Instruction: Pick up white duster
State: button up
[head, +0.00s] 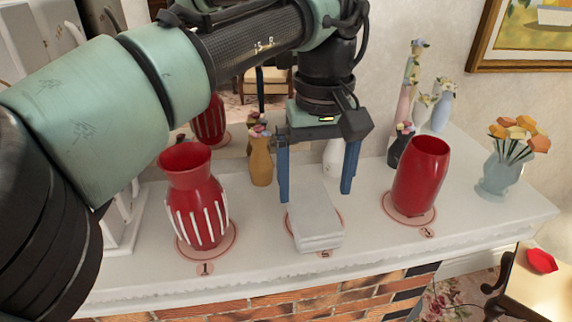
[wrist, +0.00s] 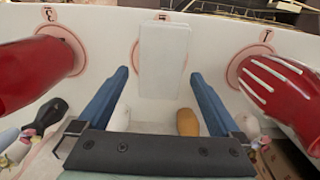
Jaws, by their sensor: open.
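The white duster (head: 315,222) is a pale rectangular block on the middle round pink marker of the mantel shelf. It also shows in the wrist view (wrist: 164,48), upper centre, partly between the finger ends. My gripper (head: 315,195) hangs over the shelf with its two blue fingers spread apart, one to each side of the duster's back part in the head view. In the wrist view my gripper (wrist: 160,74) is open, with a gap between each finger and the duster. Nothing is held. How far the fingertips are above the shelf is hard to tell.
A red vase with white stripes (head: 198,205) stands left of the duster, and a plain red vase (head: 421,175) stands right. Behind are an ochre vase (head: 261,163), a white vase (head: 333,157) and several flower vases. The shelf (head: 265,262) has a front edge close by.

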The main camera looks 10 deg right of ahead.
aim_at(312, 207)
jog(key=shift+s+a+f+p, duration=0.1)
jog(key=shift+f+p, duration=0.25)
jog(key=shift+f, duration=0.15)
jog(key=shift+f+p, duration=0.75)
jog(key=shift+f, duration=1.4)
jog(key=c, duration=1.1)
